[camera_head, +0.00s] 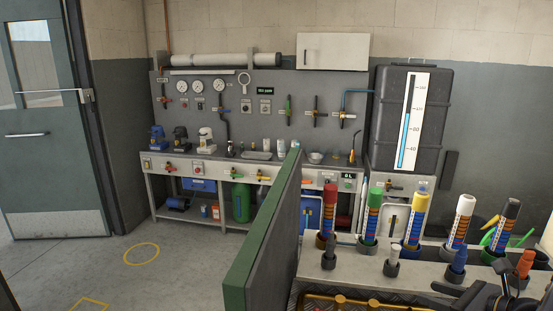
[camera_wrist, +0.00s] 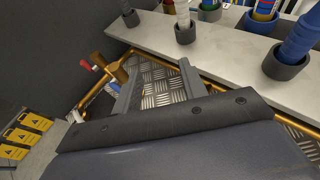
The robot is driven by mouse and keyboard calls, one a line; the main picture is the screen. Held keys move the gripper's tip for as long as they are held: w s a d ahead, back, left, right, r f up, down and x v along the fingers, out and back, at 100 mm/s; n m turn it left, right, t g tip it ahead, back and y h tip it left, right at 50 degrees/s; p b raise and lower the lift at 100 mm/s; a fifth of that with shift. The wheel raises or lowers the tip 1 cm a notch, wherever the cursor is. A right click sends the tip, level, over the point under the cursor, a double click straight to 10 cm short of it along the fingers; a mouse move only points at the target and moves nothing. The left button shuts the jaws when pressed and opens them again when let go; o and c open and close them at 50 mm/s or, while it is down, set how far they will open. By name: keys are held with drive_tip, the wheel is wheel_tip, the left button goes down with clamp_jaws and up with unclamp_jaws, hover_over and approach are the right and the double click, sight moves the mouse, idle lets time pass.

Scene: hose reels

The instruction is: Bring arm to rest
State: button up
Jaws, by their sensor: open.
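My gripper (camera_wrist: 160,72) shows in the wrist view with its two grey fingers apart. Nothing is between them but a view of a chequered metal plate (camera_wrist: 160,90) with a brass-coloured rail around it. The fingers point toward the front edge of a pale shelf (camera_wrist: 225,50). I cannot tell how far they are above the plate. In the head view, dark parts at the lower right may be my arm; the fingers cannot be made out there.
Several markers, including a green one (camera_head: 375,210) and a yellow one (camera_head: 415,225), stand in dark holders on the shelf. A green-edged partition (camera_head: 265,235) stands left of it. A workbench (camera_head: 250,170) lines the back wall. The floor (camera_head: 95,260) at left is clear.

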drive_tip(key=f, duration=0.8)
drive_tip(key=shift+s+d+f, duration=0.1)
drive_tip(key=shift+s+f, duration=0.1)
drive_tip(key=shift+f, duration=0.15)
drive_tip(key=v, duration=0.2)
drive_tip(key=b+v, duration=0.1)
drive_tip(key=v, duration=0.2)
drive_tip(key=shift+d+f, duration=0.25)
drive_tip(key=shift+d, duration=0.05)
drive_tip(key=shift+a, duration=0.1)
